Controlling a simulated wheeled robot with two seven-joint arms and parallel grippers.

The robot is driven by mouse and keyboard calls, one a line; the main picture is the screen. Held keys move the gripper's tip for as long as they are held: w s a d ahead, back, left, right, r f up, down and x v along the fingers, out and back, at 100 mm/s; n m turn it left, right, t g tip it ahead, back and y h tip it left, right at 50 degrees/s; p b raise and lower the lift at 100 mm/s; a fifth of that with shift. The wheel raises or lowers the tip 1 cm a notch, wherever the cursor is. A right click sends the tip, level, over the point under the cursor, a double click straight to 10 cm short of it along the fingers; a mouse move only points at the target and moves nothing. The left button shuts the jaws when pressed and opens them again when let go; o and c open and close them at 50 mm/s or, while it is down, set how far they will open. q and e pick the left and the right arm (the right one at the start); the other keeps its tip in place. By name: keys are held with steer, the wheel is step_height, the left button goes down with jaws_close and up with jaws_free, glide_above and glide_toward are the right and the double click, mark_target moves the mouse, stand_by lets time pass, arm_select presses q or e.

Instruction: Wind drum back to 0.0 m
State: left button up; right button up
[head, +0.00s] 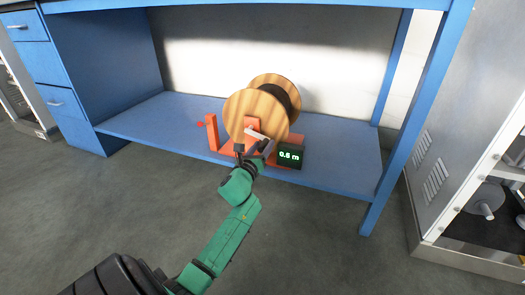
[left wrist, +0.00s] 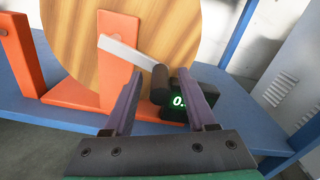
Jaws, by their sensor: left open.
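The drum (head: 257,103) has striped wooden flanges with dark cable wound between them, and sits in an orange stand (head: 211,133) on a blue shelf. Its near flange (left wrist: 75,35) fills the upper left of the left wrist view. A pale crank arm (left wrist: 122,50) slopes down right to a black handle (left wrist: 159,84). The green-lit display (head: 290,155) reads 0.6 m. My left gripper (head: 254,150) is at the crank, open. In the left wrist view its fingers (left wrist: 158,76) stand on either side of the handle; contact cannot be told. My right gripper is not in view.
The blue shelf (head: 340,160) lies beneath a blue bench top (head: 250,3), with a drawer unit (head: 68,100) on the left and a bench leg (head: 400,140) on the right. A grey cabinet (head: 450,130) stands farther right. The floor in front is clear.

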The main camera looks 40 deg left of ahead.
arm_select(q)
jaws_close()
stand_by(1.4)
